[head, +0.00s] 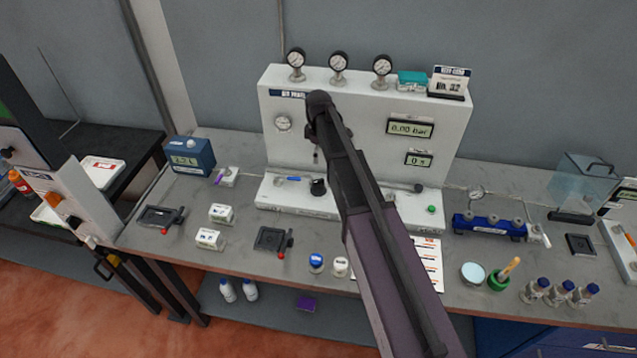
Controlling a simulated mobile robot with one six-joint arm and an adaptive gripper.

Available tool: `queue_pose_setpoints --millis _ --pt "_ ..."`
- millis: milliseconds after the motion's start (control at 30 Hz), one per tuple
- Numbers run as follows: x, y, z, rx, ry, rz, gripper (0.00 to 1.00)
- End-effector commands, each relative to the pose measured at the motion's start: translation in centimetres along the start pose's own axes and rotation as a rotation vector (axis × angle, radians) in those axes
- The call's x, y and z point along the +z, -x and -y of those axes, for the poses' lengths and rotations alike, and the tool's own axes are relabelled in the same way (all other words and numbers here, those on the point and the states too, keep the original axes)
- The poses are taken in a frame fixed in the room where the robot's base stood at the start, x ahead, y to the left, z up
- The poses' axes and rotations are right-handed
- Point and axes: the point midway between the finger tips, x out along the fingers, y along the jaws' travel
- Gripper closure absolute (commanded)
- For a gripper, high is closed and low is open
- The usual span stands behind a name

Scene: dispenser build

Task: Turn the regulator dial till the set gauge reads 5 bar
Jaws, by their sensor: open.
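A white air panel (363,103) stands at the back of the bench. A black knob (318,187), which looks like the regulator dial, sits on its front ledge. A round gauge (283,123) is on the panel face at left; its reading is too small to tell. A digital display (410,128) on the right reads 0.00 bar. I cannot tell for certain which is the set gauge. My arm reaches up from the lower right across the panel.
Several dial gauges, including one gauge (339,65), stand on the panel top. A blue-handled lever (292,178) lies left of the knob. A blue manifold (489,226) is to the right. Small boxes and vials crowd the bench front.

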Motion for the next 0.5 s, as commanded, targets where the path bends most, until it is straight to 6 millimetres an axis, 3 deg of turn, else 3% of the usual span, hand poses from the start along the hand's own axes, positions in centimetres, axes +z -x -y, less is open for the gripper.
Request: queue_pose_setpoints --millis 500 --pt "0.0 -3.7 0.0 0.000 -0.001 0.000 0.02"
